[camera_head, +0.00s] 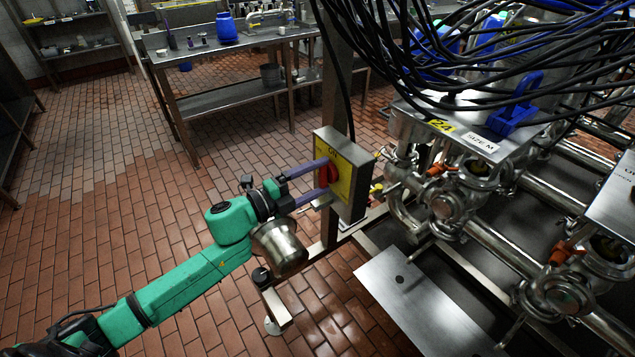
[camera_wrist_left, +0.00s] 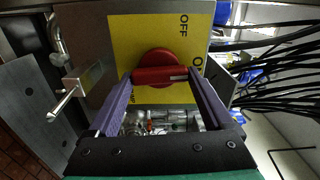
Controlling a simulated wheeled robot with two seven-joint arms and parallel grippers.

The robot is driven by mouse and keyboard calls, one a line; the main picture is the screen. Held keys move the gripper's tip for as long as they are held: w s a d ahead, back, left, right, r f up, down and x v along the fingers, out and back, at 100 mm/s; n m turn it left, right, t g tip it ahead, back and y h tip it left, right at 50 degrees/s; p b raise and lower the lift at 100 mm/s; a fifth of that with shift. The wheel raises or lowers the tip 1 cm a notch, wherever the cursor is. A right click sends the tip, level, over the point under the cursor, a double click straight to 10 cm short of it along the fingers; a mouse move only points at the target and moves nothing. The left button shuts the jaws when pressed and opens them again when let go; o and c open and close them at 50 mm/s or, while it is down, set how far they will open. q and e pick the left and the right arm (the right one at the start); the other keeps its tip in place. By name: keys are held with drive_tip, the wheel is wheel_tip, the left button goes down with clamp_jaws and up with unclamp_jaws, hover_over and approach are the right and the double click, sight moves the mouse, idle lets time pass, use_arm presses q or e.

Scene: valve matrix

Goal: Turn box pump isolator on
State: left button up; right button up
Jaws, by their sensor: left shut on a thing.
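The isolator box (camera_head: 358,195) is a grey metal box on a post, with a yellow front plate (camera_head: 343,178) and a red handle (camera_head: 333,173). My left gripper (camera_head: 326,179) reaches it from the left, its two purple fingers shut on the red handle. In the left wrist view the handle (camera_wrist_left: 160,76) lies crosswise between the fingertips (camera_wrist_left: 161,84). Its pale mark points right, toward a label beginning with O that is partly hidden by a finger. An OFF label (camera_wrist_left: 184,25) shows on the yellow plate (camera_wrist_left: 135,35) above. My right gripper is not in view.
Steel pipes and valves (camera_head: 445,200) with orange handles stand right of the box. Black cables (camera_head: 480,60) hang above them. A metal plate (camera_head: 420,305) lies low in front. A steel table (camera_head: 230,95) stands behind. The tiled floor (camera_head: 110,200) at left is clear.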

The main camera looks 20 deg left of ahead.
use_arm(q)
drive_tip(key=shift+m, duration=0.6)
drive_tip(key=shift+f, duration=0.1)
drive_tip(key=o, duration=1.1)
drive_tip(key=shift+o, duration=0.2)
drive_tip(key=shift+s, duration=0.1)
drive_tip(key=shift+s+a+b, duration=0.25)
drive_tip(key=shift+a+b, duration=0.05)
drive_tip(key=shift+b, duration=0.05)
drive_tip(key=b+v, duration=0.1)
drive_tip(key=v, duration=1.2)
drive_tip(key=shift+s+a, duration=0.15)
drive_tip(key=shift+s, duration=0.15)
